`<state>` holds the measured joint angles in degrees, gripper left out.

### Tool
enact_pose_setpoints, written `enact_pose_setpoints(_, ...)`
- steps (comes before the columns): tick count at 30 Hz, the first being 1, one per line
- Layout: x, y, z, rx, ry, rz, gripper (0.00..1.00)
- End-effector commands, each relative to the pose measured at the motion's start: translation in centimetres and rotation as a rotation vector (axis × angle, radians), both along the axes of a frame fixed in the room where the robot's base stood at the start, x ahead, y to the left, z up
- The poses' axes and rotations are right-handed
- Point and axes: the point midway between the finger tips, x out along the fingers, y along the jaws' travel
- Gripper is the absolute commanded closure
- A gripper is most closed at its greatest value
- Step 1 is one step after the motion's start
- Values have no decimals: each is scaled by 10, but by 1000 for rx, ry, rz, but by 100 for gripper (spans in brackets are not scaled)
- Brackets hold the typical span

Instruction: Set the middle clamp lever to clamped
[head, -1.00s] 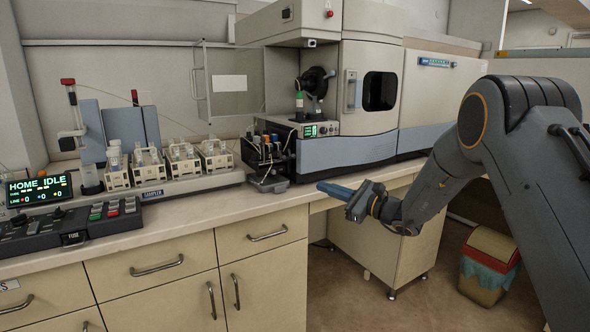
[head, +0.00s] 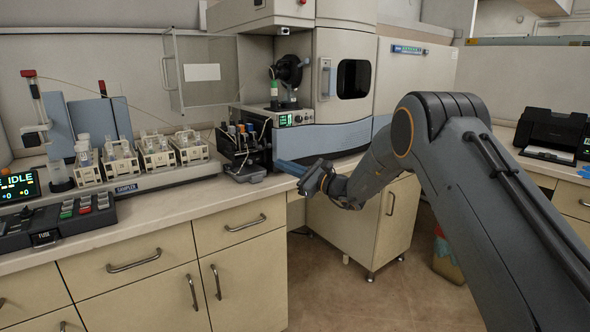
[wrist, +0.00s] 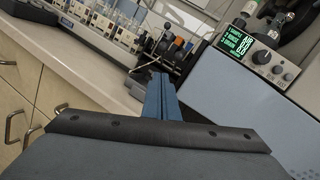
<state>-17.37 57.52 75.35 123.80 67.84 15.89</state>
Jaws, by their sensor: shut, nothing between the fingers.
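The clamp levers show as a small row of upright levers with dark, blue and orange tops on the black pump unit (head: 242,150), left of the spectrometer's lower front. In the wrist view the levers (wrist: 173,45) stand ahead of my fingers. Which is the middle lever, and how it is set, is too small to tell. My gripper (head: 283,164) has blue fingers, closed together and empty, pointing left just right of the pump unit. In the wrist view my gripper (wrist: 160,85) points toward the pump from below, apparently apart from the levers.
The spectrometer (head: 342,75) with a green-lit panel (wrist: 248,43) stands close right of the pump. The sampler (head: 135,186) with vial racks and a control box (head: 58,217) occupy the counter's left. A bare counter strip (head: 180,203) runs along the front. A printer (head: 551,132) stands far right.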

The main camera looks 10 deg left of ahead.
Motion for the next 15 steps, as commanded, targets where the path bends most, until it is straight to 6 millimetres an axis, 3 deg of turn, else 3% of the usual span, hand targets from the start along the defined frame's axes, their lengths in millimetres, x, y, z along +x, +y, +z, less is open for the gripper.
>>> enact_pose_setpoints(4,8,26,6,1,-2,2,100)
enact_pose_setpoints(9,7,40,24,1,1,1,100)
enact_pose_setpoints(15,8,47,32,0,0,0,100)
